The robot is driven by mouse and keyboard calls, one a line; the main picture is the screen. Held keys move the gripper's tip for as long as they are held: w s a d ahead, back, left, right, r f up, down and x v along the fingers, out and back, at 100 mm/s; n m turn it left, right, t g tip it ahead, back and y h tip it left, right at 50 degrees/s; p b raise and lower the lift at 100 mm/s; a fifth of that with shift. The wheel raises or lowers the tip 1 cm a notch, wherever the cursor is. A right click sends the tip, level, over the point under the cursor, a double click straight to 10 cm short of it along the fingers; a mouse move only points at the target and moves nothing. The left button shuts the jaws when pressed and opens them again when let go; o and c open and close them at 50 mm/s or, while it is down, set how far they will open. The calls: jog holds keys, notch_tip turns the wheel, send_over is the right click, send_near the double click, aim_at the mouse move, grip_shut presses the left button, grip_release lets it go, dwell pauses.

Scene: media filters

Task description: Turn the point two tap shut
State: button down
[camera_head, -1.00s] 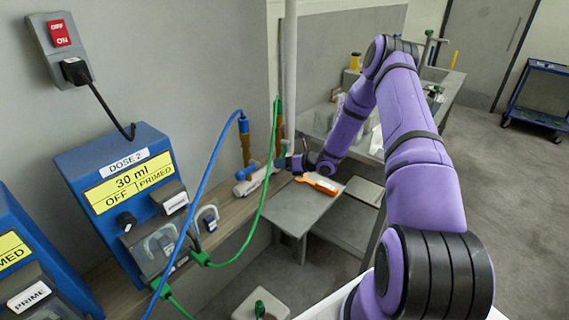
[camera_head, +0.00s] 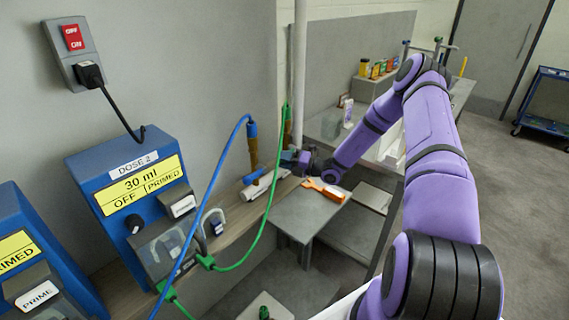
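A white pipe fitting with a blue tap handle (camera_head: 254,177) lies on the wooden shelf against the wall. A blue hose rises beside it to a brown-and-blue upright fitting (camera_head: 252,145). I cannot read any point number there, so I cannot tell which tap is point two. My gripper (camera_head: 289,158) is at the end of the purple arm, just right of the blue handle and close to the green hose. Its fingers are small and partly hidden, so I cannot tell whether they are open or touching anything.
Blue dosing units (camera_head: 128,200) stand at the left, with blue and green hoses (camera_head: 262,220) looping in front of the shelf. A vertical pale pipe (camera_head: 299,75) rises behind my gripper. An orange tool (camera_head: 325,190) lies on a grey table (camera_head: 305,222) below it.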

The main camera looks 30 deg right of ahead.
jog(key=shift+r+m, duration=0.25)
jog(key=shift+m, duration=0.25)
jog(key=shift+r, duration=0.1)
jog(key=c, duration=0.8)
grip_release()
jog(key=shift+o, duration=0.2)
jog(key=shift+d, duration=0.1)
jog(key=v, duration=1)
jog(key=shift+s+d+f, duration=0.2)
jog(key=shift+s+f, duration=0.05)
jog(key=shift+s, duration=0.1)
